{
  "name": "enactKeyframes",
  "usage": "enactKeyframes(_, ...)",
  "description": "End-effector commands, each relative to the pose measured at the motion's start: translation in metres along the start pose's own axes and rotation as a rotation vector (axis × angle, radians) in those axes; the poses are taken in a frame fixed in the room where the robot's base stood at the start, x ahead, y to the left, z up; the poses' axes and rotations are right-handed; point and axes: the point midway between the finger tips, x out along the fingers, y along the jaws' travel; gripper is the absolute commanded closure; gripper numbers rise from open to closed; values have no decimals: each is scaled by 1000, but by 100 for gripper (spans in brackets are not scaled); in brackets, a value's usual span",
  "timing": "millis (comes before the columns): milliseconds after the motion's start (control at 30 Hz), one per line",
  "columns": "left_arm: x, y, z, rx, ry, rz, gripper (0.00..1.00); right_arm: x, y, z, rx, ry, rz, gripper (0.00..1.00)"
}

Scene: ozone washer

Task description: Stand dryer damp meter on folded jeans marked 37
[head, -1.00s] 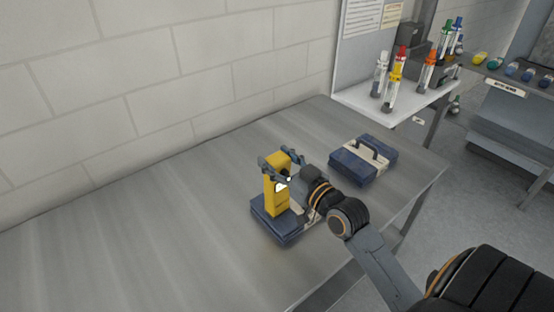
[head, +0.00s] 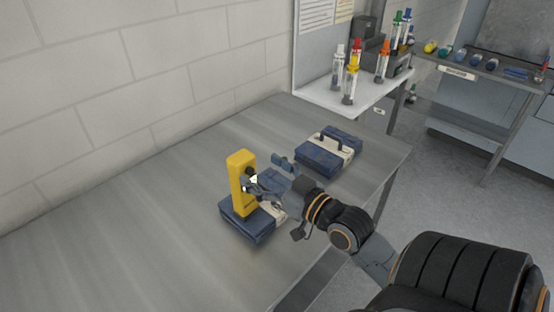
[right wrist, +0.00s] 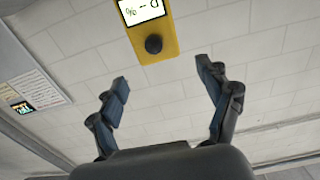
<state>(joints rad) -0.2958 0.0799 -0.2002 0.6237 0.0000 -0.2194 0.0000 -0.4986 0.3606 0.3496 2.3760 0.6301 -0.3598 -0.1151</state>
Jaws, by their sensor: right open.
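The yellow dryer damp meter (head: 241,184) stands upright on a folded pair of blue jeans (head: 246,222) on the metal table. A pale band shows on these jeans, but I cannot read a number. In the right wrist view the meter (right wrist: 153,40) shows its lit screen and a dark knob, beyond the fingertips. My right gripper (head: 268,172) is open, just right of the meter, with a gap between its fingers and nothing held. Its open fingers also show in the right wrist view (right wrist: 162,72). My left gripper is not in view.
Another folded jeans stack (head: 318,157) with a pale band and dark handle lies farther back on the table (head: 130,225). A white shelf (head: 345,100) with several coloured bottles stands behind. The table's left side is clear.

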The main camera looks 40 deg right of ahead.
Motion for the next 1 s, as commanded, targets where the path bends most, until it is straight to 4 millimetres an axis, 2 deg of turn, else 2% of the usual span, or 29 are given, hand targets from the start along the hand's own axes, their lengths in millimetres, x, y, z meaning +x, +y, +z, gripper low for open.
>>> enactKeyframes(100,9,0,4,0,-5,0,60,-20,-1,3,-2,-4,-3,22)
enactKeyframes(333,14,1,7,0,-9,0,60,-41,0,1,-1,-1,-1,22)
enactKeyframes(1000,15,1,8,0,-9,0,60,-45,0,-1,0,0,-1,22)
